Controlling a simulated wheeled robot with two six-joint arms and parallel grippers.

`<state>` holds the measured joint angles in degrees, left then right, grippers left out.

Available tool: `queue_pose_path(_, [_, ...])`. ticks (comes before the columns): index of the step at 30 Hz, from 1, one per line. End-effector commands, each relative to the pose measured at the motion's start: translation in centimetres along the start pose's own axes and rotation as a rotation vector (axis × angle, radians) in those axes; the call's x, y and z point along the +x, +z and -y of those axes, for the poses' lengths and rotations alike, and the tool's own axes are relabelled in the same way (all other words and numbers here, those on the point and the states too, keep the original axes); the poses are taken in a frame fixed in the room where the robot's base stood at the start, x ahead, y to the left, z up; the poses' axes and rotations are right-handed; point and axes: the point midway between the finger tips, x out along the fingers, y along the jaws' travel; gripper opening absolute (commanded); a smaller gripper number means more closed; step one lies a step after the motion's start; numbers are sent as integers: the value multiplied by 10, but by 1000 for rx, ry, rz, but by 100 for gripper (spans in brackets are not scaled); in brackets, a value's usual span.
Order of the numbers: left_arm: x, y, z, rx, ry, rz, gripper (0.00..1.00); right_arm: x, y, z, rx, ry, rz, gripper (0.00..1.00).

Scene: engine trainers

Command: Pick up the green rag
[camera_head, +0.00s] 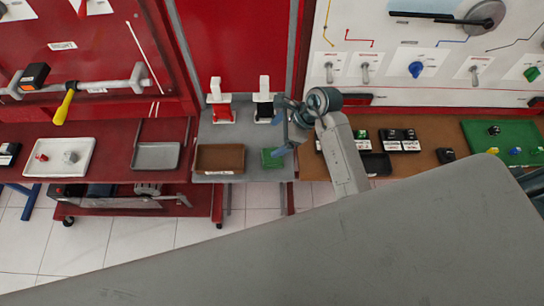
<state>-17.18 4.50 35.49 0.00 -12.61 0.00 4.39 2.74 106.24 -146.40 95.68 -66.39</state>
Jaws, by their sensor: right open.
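The green rag (270,158) is a small flat green piece on the right front part of the grey table (245,146). My right gripper (282,126) comes in from the right and is open, with its fingers over the table beside and above the rag in the picture. One finger end covers part of the rag's right side. I cannot tell whether it touches the rag. The gap between the fingers looks empty. My left gripper is not in view.
A brown tray (220,157) sits left of the rag. Red and black holders with white tops (221,107) stand behind. A wooden bench (420,160) at right holds small black devices and a green tray (480,134). A red bench with trays is at left.

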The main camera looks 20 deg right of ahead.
Motion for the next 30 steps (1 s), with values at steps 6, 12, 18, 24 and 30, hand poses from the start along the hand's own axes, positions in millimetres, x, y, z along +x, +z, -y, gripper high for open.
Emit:
queue_pose_path(6, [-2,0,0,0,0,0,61,-5,-26,-5,-42,82,-173,87])
queue_pose_path(12, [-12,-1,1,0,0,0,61,22,-32,-9,-42,93,-185,87])
queue_pose_path(18, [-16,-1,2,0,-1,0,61,44,-37,-10,-43,90,-185,87])
queue_pose_path(24, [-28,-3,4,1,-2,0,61,57,-39,-10,-42,91,-184,87])
queue_pose_path(30, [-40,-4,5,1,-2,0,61,84,-46,-9,-42,90,-184,87])
